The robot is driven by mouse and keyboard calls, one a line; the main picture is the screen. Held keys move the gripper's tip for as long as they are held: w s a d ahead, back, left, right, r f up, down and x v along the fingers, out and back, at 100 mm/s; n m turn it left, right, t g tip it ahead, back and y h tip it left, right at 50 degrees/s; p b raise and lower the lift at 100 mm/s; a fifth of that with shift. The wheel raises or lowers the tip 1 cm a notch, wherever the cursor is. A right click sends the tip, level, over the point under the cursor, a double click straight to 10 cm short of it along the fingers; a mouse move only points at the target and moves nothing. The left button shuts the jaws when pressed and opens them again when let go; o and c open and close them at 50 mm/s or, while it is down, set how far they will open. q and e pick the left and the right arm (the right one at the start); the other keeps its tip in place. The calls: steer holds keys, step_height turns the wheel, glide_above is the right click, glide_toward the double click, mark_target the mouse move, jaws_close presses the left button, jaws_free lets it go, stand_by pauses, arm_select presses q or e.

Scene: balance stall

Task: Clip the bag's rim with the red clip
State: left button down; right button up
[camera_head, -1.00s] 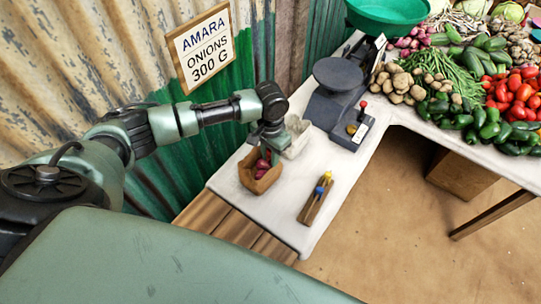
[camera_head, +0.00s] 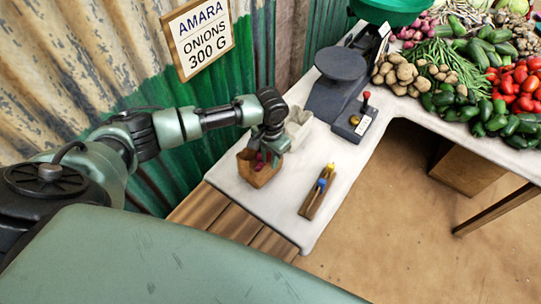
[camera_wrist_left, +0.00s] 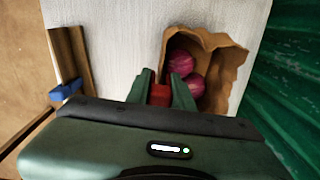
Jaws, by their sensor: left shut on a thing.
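The brown paper bag (camera_head: 258,176) stands open on the white table, with purple onions (camera_wrist_left: 185,74) inside. My left gripper (camera_head: 265,152) is over the bag in the head view. In the left wrist view its fingers (camera_wrist_left: 166,93) are shut on the red clip (camera_wrist_left: 160,95), close to the bag's rim (camera_wrist_left: 166,45). The clip's tip is partly hidden between the fingers, and I cannot tell whether it touches the rim. My right gripper is not in view.
A wooden clip rack (camera_head: 312,201) with a blue clip (camera_head: 321,184) and a yellow clip (camera_head: 330,167) lies right of the bag. A pale container (camera_head: 298,124) and a dark scale (camera_head: 340,85) stand behind. Vegetables fill the far table.

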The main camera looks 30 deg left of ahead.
arm_select(q)
steer(key=shift+f, duration=0.25)
steer(key=c, duration=1.1)
jaws_free()
steer(key=shift+c, duration=0.2)
steer(key=shift+r, duration=0.1)
step_height(320, 180, up, 8)
steer(key=shift+f+b, duration=0.15)
steer(key=shift+b, duration=0.4)
